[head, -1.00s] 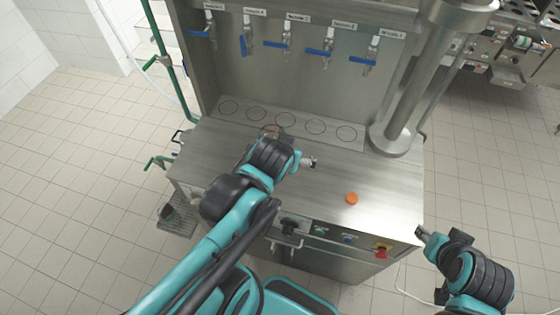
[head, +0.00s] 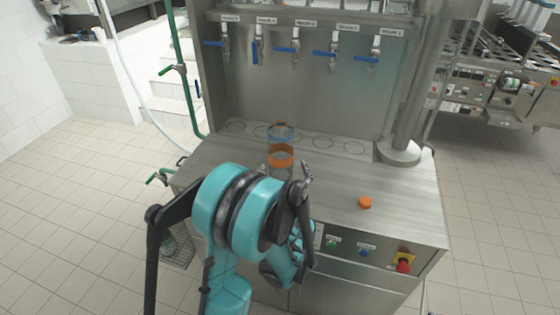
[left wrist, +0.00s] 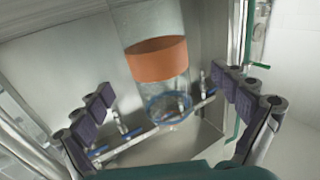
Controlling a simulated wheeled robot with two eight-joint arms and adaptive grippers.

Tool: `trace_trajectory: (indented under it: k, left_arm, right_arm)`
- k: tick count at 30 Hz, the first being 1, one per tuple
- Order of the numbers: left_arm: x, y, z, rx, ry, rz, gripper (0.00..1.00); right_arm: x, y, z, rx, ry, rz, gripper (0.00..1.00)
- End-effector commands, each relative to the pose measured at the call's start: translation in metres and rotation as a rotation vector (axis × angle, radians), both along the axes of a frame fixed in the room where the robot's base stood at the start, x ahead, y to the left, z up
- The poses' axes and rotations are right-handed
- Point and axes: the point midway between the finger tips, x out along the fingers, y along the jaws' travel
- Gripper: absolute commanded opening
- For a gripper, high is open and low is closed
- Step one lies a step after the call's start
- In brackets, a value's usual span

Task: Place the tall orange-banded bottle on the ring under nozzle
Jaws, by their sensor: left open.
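The clear bottle with an orange band (head: 281,157) and a blue rim stands upright on the steel counter, in front of the row of rings. My arm hides its base. My left gripper (head: 303,180) is at the near side of the bottle, partly hidden by my own wrist. In the left wrist view, my left gripper (left wrist: 172,112) is open, and the bottle (left wrist: 158,60) shows beyond and between the spread fingers, apparently not gripped. Several nozzles with blue handles (head: 294,48) hang above the rings (head: 323,141). My right gripper is out of view.
A small orange cap (head: 365,202) lies on the counter (head: 400,195) to the right. A thick steel column (head: 408,110) rises at the back right. A red stop button (head: 403,264) is on the front panel. The counter's right half is otherwise clear.

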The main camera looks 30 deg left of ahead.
Motion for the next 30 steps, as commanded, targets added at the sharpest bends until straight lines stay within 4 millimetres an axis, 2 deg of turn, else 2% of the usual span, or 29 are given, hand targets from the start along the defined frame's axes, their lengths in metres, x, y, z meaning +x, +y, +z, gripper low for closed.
trace_trajectory:
  k: [12,22,28,30]
  left_arm:
    - [0.045,0.037,0.001,-0.001,0.002,0.003,0.97]
    - [0.051,0.041,0.002,-0.001,0.002,0.001,0.97]
    - [0.051,0.041,0.002,-0.001,0.002,0.001,0.44]
    - [0.051,0.041,0.002,-0.001,0.002,0.001,0.43]
  right_arm:
    - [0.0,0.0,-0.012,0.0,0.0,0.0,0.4]
    - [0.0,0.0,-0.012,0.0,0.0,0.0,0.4]
    - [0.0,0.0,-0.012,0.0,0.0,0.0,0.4]
    - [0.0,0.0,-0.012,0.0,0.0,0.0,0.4]
